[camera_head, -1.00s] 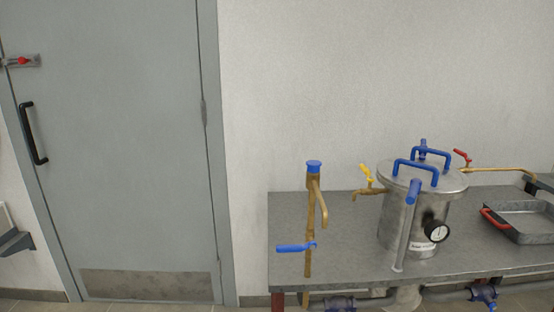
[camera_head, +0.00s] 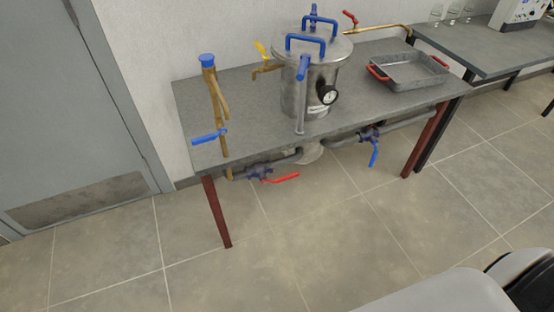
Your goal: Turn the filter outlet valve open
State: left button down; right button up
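A steel filter vessel (camera_head: 318,88) with a lid, blue handles and a pressure gauge (camera_head: 328,95) stands on a grey table (camera_head: 240,108). Several valves are around it. A red-handled valve (camera_head: 347,19) sits on a brass pipe at its right rear, and a yellow-handled valve (camera_head: 262,50) is at its left. Under the table a pipe carries a red lever valve (camera_head: 280,178) and a blue lever valve (camera_head: 373,152). A brass standpipe with a blue lever (camera_head: 208,137) rises at the table's left. I cannot tell which one is the filter outlet valve. Neither gripper is in view.
A grey tray (camera_head: 410,84) with red handles lies on the table's right. A second table (camera_head: 470,60) adjoins behind at right. Dark red table legs (camera_head: 217,212) stand at the front. The tiled floor (camera_head: 180,260) in front is clear. A grey door (camera_head: 60,110) is at left.

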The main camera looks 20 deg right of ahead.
aim_at(375, 154)
jog(key=k+l+z, duration=0.1)
jog(key=z, duration=1.35)
jog(key=i+l, duration=0.15)
jog(key=i+l+u, duration=0.1)
jog(key=l, duration=0.3)
